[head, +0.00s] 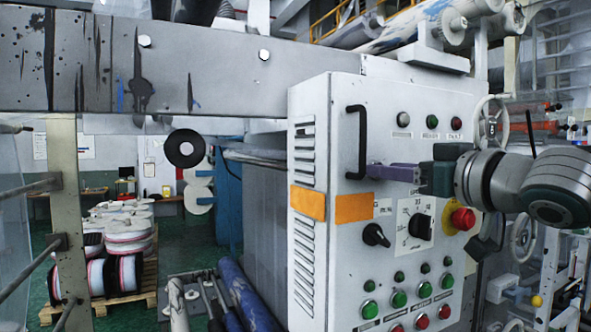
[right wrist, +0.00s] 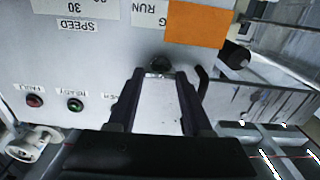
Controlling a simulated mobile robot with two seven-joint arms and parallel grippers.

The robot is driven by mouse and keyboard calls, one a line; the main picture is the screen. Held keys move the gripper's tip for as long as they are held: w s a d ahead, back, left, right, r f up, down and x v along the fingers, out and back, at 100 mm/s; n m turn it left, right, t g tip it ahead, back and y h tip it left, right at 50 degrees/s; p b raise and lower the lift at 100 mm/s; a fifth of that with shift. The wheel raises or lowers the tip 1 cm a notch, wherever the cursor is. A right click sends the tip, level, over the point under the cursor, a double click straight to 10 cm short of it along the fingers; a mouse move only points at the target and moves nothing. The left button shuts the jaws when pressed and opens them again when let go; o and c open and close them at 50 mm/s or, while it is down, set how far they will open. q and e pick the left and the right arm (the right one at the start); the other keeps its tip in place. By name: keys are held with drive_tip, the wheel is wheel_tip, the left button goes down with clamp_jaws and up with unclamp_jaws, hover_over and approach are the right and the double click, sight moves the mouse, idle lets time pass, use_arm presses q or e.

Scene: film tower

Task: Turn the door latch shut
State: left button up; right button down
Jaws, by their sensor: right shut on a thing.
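The door latch, a black bar handle (head: 361,125), stands upright on the front of the grey control cabinet (head: 340,270), above an orange label (head: 354,208). My right gripper (head: 371,172) reaches in from the right, and its purple fingers are at the lower end of the handle. The fingers partly hide the grip. My left gripper is not in view.
A red emergency stop (head: 463,218), a black selector (head: 421,225) and a black knob (head: 375,235) stick out below my right arm. Several lit buttons lie lower down. A grey beam (head: 200,75) runs above left. A handwheel (head: 491,125) stands to the right.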

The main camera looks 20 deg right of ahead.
drive_tip(key=shift+a+f+n+b, duration=0.1)
drive_tip(key=shift+n+b, duration=0.15)
drive_tip(key=shift+n, duration=4.1)
drive_tip(key=shift+a+f+n+b, duration=0.1)
drive_tip(key=shift+n+b, duration=0.15)
drive_tip(key=shift+n, duration=4.4)
drive_tip(key=shift+c, duration=1.6)
unclamp_jaws()
